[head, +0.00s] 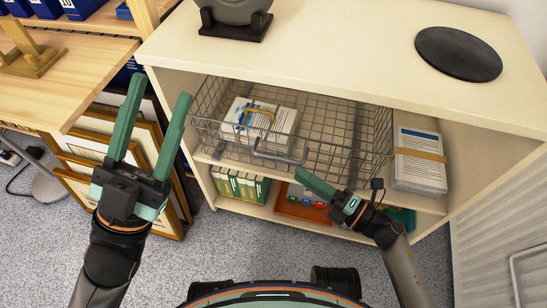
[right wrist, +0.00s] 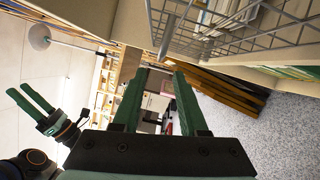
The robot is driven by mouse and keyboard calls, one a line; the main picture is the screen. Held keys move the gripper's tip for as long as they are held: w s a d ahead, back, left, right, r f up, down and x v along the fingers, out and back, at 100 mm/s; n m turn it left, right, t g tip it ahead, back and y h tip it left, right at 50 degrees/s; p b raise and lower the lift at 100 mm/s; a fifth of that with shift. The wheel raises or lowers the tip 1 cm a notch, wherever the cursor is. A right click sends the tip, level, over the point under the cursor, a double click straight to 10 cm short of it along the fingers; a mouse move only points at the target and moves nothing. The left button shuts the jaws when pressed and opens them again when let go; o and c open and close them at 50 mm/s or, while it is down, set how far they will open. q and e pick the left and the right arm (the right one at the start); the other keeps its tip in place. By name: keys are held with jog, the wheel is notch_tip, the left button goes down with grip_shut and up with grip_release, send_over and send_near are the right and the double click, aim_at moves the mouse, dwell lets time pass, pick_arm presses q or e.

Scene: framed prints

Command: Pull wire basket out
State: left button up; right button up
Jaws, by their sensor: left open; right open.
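The grey wire basket (head: 335,120) sits on the upper shelf of the cream cabinet, with a bundled paper stack (head: 258,118) inside. Its looped handle (head: 280,155) is on the front side. My right gripper (head: 300,172) is just in front of the handle, apart from it as far as I can tell, its fingers pointing left. In the right wrist view, the open, empty fingers (right wrist: 162,72) show with the basket mesh (right wrist: 245,40) above and a grey bar, likely the handle, near their tips. My left gripper (head: 160,90) is open and empty, left of the cabinet, fingers up.
A banded paper stack (head: 419,160) stands right of the basket. Green-and-white boxes (head: 240,186) and an orange tray (head: 300,208) are on the lower shelf. Framed prints (head: 120,150) lean at left under a wooden table (head: 60,75). The cabinet top (head: 340,45) holds a black disc (head: 458,53).

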aim_at(274, 156)
jog(key=b+x, duration=0.1)
jog(key=x, duration=0.8)
jog(key=shift+a, duration=0.1)
jog(key=shift+c, duration=0.4)
grip_shut()
dwell(0.7)
